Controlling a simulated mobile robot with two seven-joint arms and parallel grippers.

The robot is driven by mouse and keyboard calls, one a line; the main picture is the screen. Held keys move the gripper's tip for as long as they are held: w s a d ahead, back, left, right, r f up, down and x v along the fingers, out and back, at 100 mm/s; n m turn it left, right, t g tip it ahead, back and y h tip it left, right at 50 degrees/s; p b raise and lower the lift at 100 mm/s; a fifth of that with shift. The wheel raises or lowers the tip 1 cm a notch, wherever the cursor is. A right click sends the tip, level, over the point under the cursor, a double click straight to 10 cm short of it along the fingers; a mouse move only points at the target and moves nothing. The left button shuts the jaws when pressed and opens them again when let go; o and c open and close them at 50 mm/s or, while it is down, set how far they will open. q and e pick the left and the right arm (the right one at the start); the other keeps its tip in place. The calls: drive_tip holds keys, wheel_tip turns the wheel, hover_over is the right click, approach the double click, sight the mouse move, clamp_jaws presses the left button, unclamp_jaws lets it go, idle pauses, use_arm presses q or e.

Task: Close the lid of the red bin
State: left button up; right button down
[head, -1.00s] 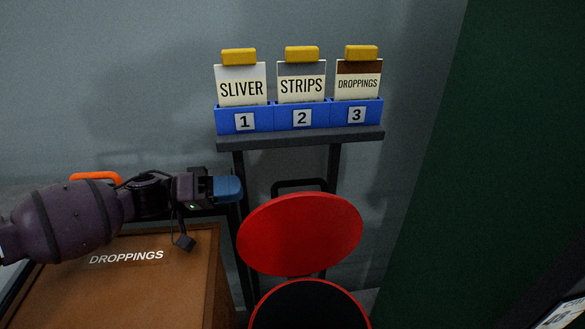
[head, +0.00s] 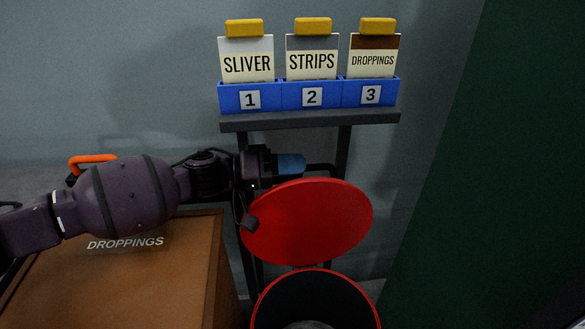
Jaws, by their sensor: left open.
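The red bin (head: 374,312) stands at the bottom middle of the head view, with its round mouth uncovered and a dark inside. Something grey shows low inside it. Its round red lid (head: 318,222) stands raised behind the mouth, hinged at the back. My left gripper (head: 291,164) has blue fingertips and is at the upper left edge of the lid, overlapping its top rim in the picture. I cannot tell whether it touches the lid. It is open and I see nothing in it. My right gripper is not in view.
A brown box marked DROPPINGS (head: 200,262) stands left of the bin, under my left arm. Behind, a dark shelf (head: 310,120) carries blue holders (head: 312,97) with SLIVER, STRIPS and DROPPINGS cards. A dark green surface (head: 490,170) rises at the right.

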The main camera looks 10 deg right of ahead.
sight(298, 188)
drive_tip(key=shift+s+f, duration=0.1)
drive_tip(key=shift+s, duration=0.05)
use_arm(q)
clamp_jaws()
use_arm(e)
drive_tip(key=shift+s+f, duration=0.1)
use_arm(q)
drive_tip(key=shift+r, duration=0.1)
